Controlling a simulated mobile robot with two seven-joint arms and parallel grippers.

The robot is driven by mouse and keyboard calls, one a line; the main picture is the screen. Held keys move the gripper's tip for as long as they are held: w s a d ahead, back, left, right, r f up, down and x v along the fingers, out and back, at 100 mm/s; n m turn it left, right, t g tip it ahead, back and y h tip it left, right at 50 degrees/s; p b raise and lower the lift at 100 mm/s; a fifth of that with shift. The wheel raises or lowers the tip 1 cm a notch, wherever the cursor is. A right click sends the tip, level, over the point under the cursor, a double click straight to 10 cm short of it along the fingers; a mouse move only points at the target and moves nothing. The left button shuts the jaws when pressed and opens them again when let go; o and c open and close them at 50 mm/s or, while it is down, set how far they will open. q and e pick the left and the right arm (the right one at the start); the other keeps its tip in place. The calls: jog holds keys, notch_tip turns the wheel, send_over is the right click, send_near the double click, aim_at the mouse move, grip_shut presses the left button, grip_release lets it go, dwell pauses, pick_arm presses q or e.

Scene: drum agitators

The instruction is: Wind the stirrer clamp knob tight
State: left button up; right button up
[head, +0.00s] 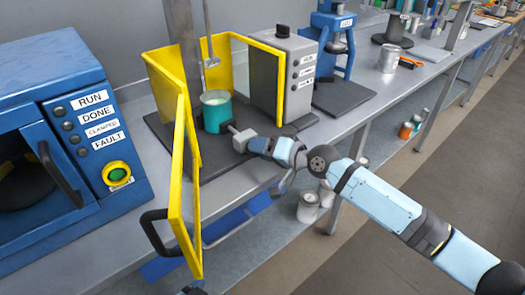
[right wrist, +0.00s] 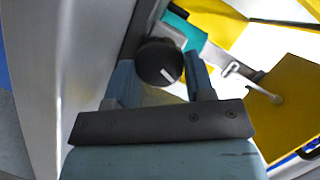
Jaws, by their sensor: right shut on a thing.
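The clamp knob (right wrist: 158,62) is dark and round with a white line on its face. It sits between the two fingers of my right gripper (right wrist: 163,78) in the right wrist view, and the gripper is shut on it. In the head view my right gripper (head: 238,136) is at the front right of a teal can (head: 214,112), low over the dark base; the knob is hard to make out there. The stirrer shaft (head: 207,28) hangs above the can. Only a small part of what may be my left gripper (head: 191,288) shows at the bottom edge.
Yellow-framed guard panels (head: 184,185) stand open around the can, with a black handle (head: 157,232) in front. A blue machine (head: 60,130) with labelled lights stands at left. A grey control box (head: 284,75) and a blue press (head: 333,42) stand at right.

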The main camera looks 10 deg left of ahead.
jog(key=o, duration=0.9)
jog(key=shift+d, duration=0.15)
